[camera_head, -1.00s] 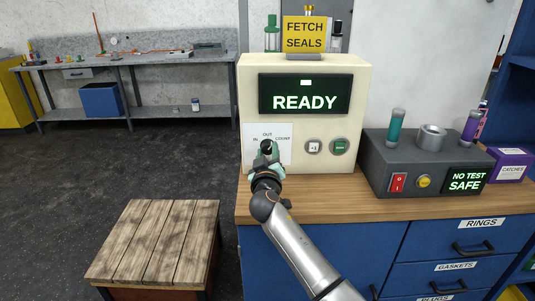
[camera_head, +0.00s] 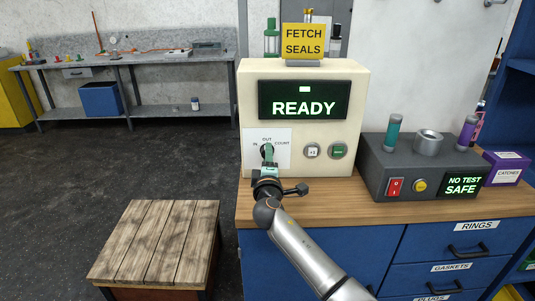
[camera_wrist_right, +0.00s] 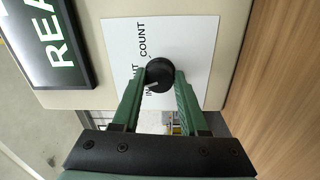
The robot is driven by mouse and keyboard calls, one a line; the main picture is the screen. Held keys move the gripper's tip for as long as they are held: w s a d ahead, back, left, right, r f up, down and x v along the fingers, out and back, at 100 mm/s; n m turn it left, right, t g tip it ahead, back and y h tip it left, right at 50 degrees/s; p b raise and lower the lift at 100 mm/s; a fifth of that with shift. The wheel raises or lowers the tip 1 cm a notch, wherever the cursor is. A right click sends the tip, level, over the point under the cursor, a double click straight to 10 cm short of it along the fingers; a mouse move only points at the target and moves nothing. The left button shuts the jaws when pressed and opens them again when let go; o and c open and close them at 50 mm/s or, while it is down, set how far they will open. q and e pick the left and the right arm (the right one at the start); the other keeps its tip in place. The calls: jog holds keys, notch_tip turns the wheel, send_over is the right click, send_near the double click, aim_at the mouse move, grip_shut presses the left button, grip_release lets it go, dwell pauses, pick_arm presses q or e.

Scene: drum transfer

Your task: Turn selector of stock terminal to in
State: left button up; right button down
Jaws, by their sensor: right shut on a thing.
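The stock terminal (camera_head: 300,165) is a cream box on the wooden counter, with a lit READY screen. Its selector is a black knob (camera_wrist_right: 159,75) on a white plate marked IN, OUT and COUNT. In the right wrist view the knob's small white mark points toward the IN label. My right gripper (camera_wrist_right: 160,83) has its green fingers shut on the knob, one on each side. In the head view the right gripper (camera_head: 267,151) covers most of the selector. My left gripper is not in view.
A dark test box (camera_head: 375,175) with a red switch stands to the right on the counter (camera_head: 325,203). A wooden-topped stool (camera_head: 155,245) stands at the front left, with open floor behind it.

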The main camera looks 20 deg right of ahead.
jog(key=shift+r+n+p, duration=0.15)
jog(key=shift+n+p, duration=1.8)
jog(key=shift+n, duration=2.25)
jog(key=shift+c, duration=2.2)
grip_release()
jog(key=v, duration=1.2)
jog(key=shift+s+p, duration=0.3)
jog(key=shift+p, duration=0.05)
